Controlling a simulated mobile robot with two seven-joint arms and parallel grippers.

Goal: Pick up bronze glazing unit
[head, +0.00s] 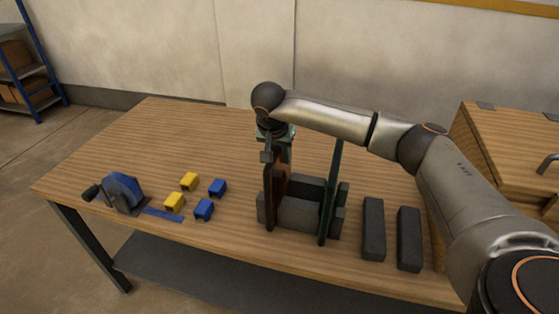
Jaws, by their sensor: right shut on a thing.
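The bronze glazing unit (275,193) is a thin dark brown pane. It stands upright at the left side of a dark grey rack (300,215) on the wooden table. My right gripper (275,155) points down from above and is shut on the pane's upper part. The fingers and wrist hide the pane's top edge. I cannot tell whether its lower edge touches the rack. A dark green pane (331,195) stands in the right side of the rack, apart from the gripper. My left gripper is out of view.
Two dark grey bars (373,229) and (409,239) lie right of the rack. Left are yellow blocks (189,181), blue blocks (203,208) and a blue-grey tool (122,191). A wooden cabinet (505,150) stands at the right. The table's back left is clear.

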